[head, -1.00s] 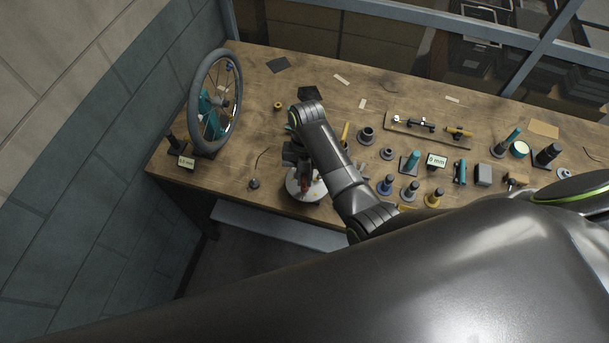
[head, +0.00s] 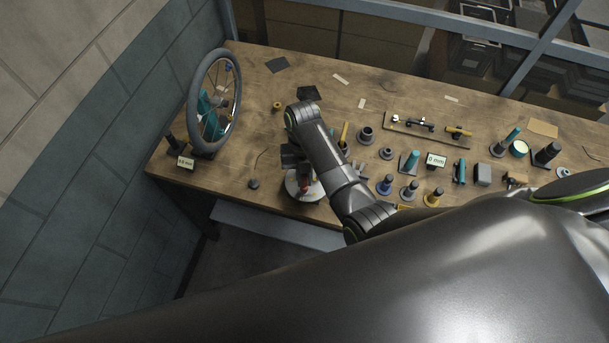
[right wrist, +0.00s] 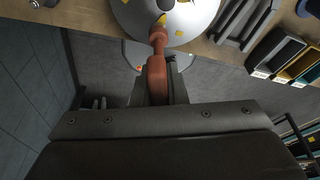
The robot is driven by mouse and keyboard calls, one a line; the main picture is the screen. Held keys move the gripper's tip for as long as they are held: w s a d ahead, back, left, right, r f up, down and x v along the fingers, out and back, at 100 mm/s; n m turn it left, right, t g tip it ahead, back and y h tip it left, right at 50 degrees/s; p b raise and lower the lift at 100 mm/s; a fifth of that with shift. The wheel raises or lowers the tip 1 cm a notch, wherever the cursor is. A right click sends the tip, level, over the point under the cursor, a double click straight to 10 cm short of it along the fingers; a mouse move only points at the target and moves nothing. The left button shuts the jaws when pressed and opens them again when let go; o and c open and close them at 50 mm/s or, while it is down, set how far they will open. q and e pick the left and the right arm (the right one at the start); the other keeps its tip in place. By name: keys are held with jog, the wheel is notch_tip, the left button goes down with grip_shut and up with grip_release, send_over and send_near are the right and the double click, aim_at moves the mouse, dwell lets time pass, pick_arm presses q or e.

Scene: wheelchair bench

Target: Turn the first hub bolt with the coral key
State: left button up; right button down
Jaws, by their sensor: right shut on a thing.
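The coral key (right wrist: 157,75) is in my right gripper (right wrist: 158,98), with its shaft pointing up the right wrist view to the silver round hub (right wrist: 190,18). Small yellow marks show on the hub. In the head view the hub (head: 291,184) sits at the bench's front edge, partly hidden by my right gripper (head: 300,172) above it. A bit of coral (head: 305,184) shows there. My left gripper is not in view.
A spoked wheel (head: 215,100) stands at the bench's left end beside a small readout (head: 186,162). Several bolts, sockets and holders stand right of my right arm, with another readout (head: 435,160). Coloured bins (right wrist: 275,52) show at right in the wrist view.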

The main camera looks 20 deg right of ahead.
jog(key=shift+r, duration=0.15)
jog(key=shift+r, duration=0.9)
jog(key=m+y, duration=0.1)
jog(key=m, duration=0.4)
jog(key=shift+a+m+t, duration=0.1)
jog(key=shift+m+t, duration=0.3)
jog(key=shift+w+m+t+y, duration=0.1)
jog(key=shift+m+t+y, duration=0.35)
jog(key=shift+m, duration=1.45)
jog(key=shift+w+a+m+t, duration=0.1)
jog(key=shift+m+t, duration=0.25)
jog(key=shift+m, duration=0.75)
jog(key=shift+f, duration=0.15)
jog(key=shift+f+b, duration=0.45)
jog(key=shift+f, duration=0.45)
